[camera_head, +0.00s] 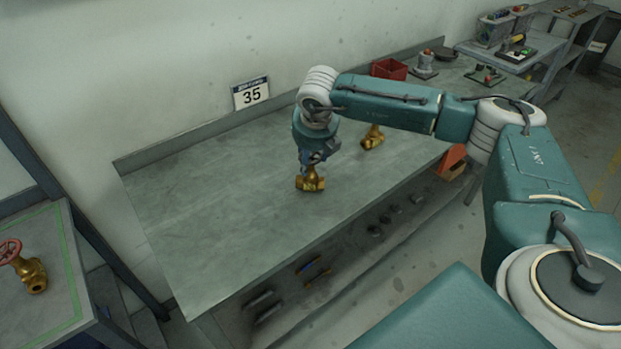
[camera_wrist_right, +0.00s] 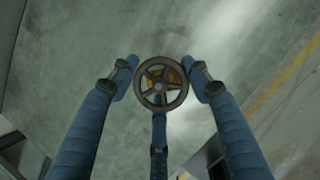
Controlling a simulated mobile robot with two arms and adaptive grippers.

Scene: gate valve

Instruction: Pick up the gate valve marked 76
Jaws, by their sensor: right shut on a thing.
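My right gripper (camera_head: 314,164) points down at the brass gate valve (camera_head: 311,181) over the grey workbench (camera_head: 215,225). It is shut on this valve. In the right wrist view, the valve's dark spoked handwheel (camera_wrist_right: 161,84) sits between the three blue fingers, with some brass under it. The fingers hide the valve's top in the head view. I cannot tell whether it touches the bench. A second brass valve (camera_head: 373,138) stands farther back to the right. Another brass valve with a red handwheel (camera_head: 30,272) is on a side table at left. No 76 is readable on any valve. My left gripper is not in view.
A red bin (camera_head: 389,69) and small parts are at the bench's far end. A shelf (camera_head: 330,270) with small items is below. The bench's left part is clear.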

